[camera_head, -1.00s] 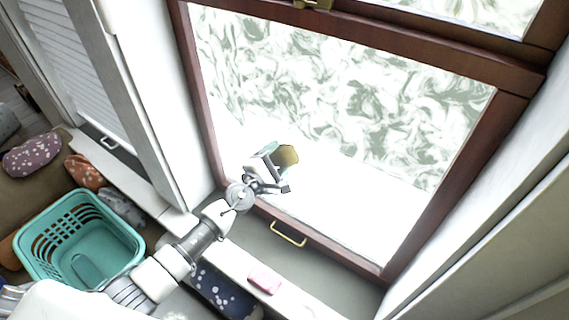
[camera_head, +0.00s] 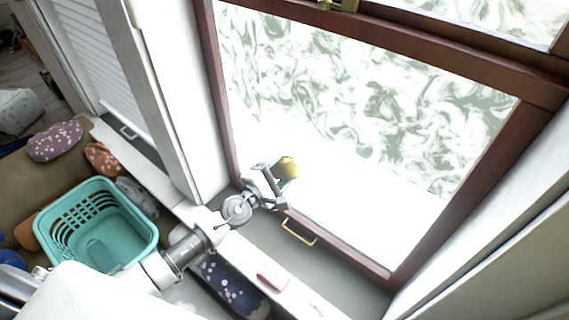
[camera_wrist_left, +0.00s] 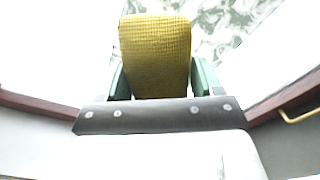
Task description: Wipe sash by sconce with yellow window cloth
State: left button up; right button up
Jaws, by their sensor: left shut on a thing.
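My left gripper (camera_head: 276,178) is shut on the yellow window cloth (camera_head: 288,167) in front of the lower left of the window. In the left wrist view the cloth (camera_wrist_left: 156,55) is a ribbed yellow pad between two green fingers. The sash has a dark red-brown frame (camera_head: 225,95) around a pane (camera_head: 365,110) with grey-green swirled smears in its upper part and clear white glass below. I cannot tell whether the cloth touches the glass. No sconce shows. My right gripper is not in view.
A brass handle (camera_head: 299,232) is on the bottom rail, and a brass latch (camera_head: 338,5) is at the top. A pink item (camera_head: 272,276) lies on the sill's front edge. A teal basket (camera_head: 145,228) and several cushions (camera_head: 55,141) are at the left.

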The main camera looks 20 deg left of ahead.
pick_arm(q)
jog(key=shift+s+a, duration=0.1)
jog(key=shift+s, duration=0.05)
jog(key=shift+v, duration=1.5)
